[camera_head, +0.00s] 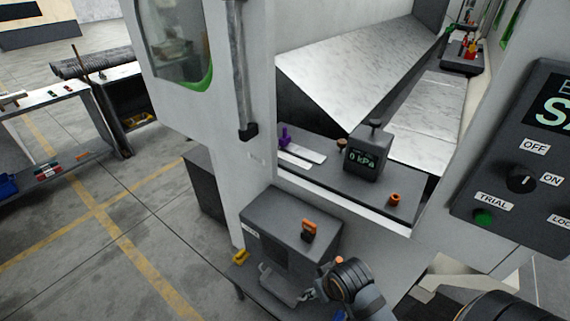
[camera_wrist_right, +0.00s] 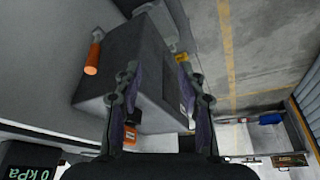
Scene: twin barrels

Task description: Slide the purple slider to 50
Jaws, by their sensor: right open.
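The purple slider (camera_head: 285,138) stands upright at the left end of a dark ledge inside the machine opening in the head view. Pale label strips (camera_head: 297,158) lie beside it; their marks are too small to read. My right gripper (camera_head: 284,284) is low in front of the machine, below and well apart from the slider, near a dark box. In the right wrist view my right gripper (camera_wrist_right: 158,82) has its fingers spread, with nothing held between them. The slider does not show in the wrist view. My left gripper is not in view.
The dark box (camera_head: 285,235) with an orange handle (camera_head: 309,230) juts out below the ledge. A gauge reading 0 kPa (camera_head: 366,155) and an orange knob (camera_head: 394,200) are right of the slider. A control panel (camera_head: 520,160) stands at the right. Floor at left is open.

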